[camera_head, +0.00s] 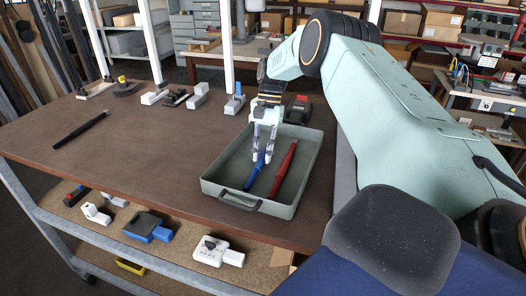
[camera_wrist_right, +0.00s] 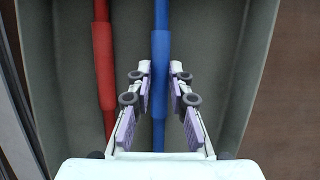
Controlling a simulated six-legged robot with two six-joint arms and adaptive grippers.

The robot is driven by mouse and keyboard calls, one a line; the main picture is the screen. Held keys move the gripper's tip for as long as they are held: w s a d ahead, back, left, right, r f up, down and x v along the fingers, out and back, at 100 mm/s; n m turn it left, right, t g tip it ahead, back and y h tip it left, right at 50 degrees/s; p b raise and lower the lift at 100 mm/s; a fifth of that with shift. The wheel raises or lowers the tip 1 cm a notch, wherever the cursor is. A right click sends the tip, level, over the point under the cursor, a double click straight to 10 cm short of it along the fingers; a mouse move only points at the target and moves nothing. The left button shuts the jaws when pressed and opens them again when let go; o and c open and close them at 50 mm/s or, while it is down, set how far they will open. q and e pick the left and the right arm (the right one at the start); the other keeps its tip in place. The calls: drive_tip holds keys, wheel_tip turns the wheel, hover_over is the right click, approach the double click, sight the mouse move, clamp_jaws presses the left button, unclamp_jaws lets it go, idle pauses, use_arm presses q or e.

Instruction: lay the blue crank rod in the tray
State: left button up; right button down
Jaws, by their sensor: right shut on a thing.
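The blue crank rod (camera_head: 254,174) lies lengthwise in the grey-green tray (camera_head: 222,192). My right gripper (camera_head: 263,158) reaches down into the tray and is shut on the rod's thicker part. In the right wrist view the blue crank rod (camera_wrist_right: 160,60) runs between the two fingers of my right gripper (camera_wrist_right: 160,92). The tray floor (camera_wrist_right: 215,50) shows around it. In the head view the fingers hide part of the rod. Whether the rod rests fully on the floor is hard to tell. My left gripper is not in view.
A red rod (camera_head: 284,170) lies beside the blue one in the tray; it also shows in the right wrist view (camera_wrist_right: 103,60). A black rod (camera_head: 80,129) lies on the brown table (camera_head: 130,150) at left. Several small fittings line the back edge. The table's middle is clear.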

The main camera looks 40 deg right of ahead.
drive_tip(key=c, duration=1.5)
unclamp_jaws()
drive_tip(key=shift+w+f, duration=0.2)
drive_tip(key=shift+o, duration=1.4)
drive_tip(key=shift+s, duration=0.15)
drive_tip(key=shift+s+r, duration=0.15)
drive_tip(key=shift+r, duration=0.1)
drive_tip(key=p+v, duration=0.3)
drive_tip(key=v, duration=0.9)
drive_tip(key=shift+w, duration=0.3)
